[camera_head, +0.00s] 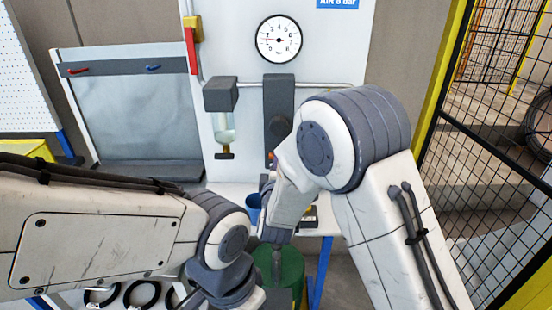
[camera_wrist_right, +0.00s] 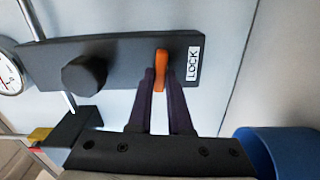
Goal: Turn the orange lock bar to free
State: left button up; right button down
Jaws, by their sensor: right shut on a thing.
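The orange lock bar (camera_wrist_right: 161,69) shows in the right wrist view, near the end of a dark plate (camera_wrist_right: 110,55) and beside the white LOCK label (camera_wrist_right: 194,63). The bar lies across the plate's length, roughly parallel to the label. My right gripper (camera_wrist_right: 161,80) has its two dark fingers around the bar's near end and is shut on it. In the head view my right arm hides most of that gripper. My left arm's wrist is low in the head view; its fingers cannot be made out clearly.
A dark knob (camera_wrist_right: 84,74) sits on the same plate. A pressure gauge (camera_head: 279,40) is above the plate, and a glass-bowled filter unit (camera_head: 222,120) is left of it. A blue cup (camera_head: 253,208) stands below. A yellow-framed mesh fence (camera_head: 480,150) bounds the right side.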

jog(key=shift+a+n, duration=0.1)
jog(key=shift+n, duration=0.5)
jog(key=c, duration=0.8)
grip_release()
jog(key=shift+c, duration=0.2)
jog(key=shift+f, duration=0.1)
jog(key=s+b, duration=0.2)
jog(key=s, duration=0.8)
jog(key=shift+s+b, duration=0.25)
jog(key=shift+b, duration=0.05)
